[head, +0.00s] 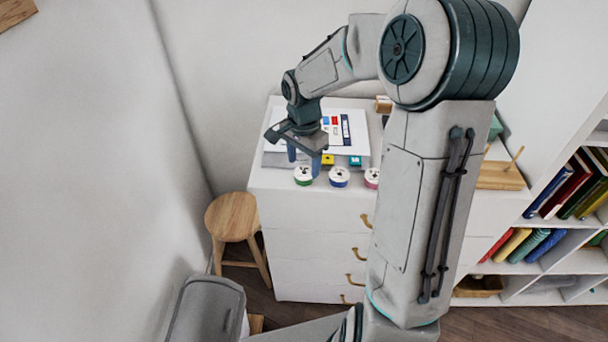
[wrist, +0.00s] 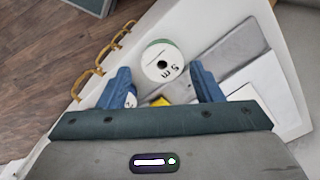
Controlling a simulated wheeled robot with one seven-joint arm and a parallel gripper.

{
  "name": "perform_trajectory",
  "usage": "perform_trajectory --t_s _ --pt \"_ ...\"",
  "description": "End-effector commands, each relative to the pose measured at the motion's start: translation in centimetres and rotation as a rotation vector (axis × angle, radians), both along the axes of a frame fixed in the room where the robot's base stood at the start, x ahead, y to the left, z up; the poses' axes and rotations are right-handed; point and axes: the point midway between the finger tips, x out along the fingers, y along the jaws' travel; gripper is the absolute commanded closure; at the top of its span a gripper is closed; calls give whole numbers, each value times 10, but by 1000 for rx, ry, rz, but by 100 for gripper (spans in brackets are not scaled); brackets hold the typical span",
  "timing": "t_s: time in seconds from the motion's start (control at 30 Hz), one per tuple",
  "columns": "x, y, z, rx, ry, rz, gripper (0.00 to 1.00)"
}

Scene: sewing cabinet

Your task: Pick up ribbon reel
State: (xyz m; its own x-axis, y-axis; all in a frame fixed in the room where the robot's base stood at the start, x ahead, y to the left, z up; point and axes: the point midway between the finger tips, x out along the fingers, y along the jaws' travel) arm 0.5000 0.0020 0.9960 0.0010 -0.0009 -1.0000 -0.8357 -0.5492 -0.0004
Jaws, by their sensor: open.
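Three ribbon reels stand in a row near the front of the white cabinet top: a green-edged reel (head: 303,176), a blue-edged reel (head: 339,177) and a pinkish-red-edged reel (head: 372,177), the last partly behind my arm. My gripper (head: 304,160) is open and empty, pointing down above the green-edged reel. In the wrist view, a white-faced reel with a green edge (wrist: 162,62) marked "5 m" lies between and slightly beyond my fingertips (wrist: 158,70), with no clear contact. Part of another white round thing shows by the left finger.
The white cabinet (head: 310,240) has brass drawer handles. A wooden stool (head: 232,216) stands at left. A bookshelf (head: 570,235) is at right.

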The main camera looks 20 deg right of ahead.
Motion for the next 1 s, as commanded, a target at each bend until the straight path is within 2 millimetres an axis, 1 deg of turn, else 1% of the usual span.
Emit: perform_trajectory --t_s 0.2,0.3,0.4,0.6,0.63,0.73,1.0 --pt "2 0 -29 2 5 1 41" --pt "3 0 -39 1 3 0 41" --pt "3 0 -42 0 1 1 41" --pt "3 0 -43 0 0 1 41" --pt "3 0 -43 0 0 1 46" --pt "3 0 -43 0 0 1 74" --pt "3 0 -43 0 0 1 74"
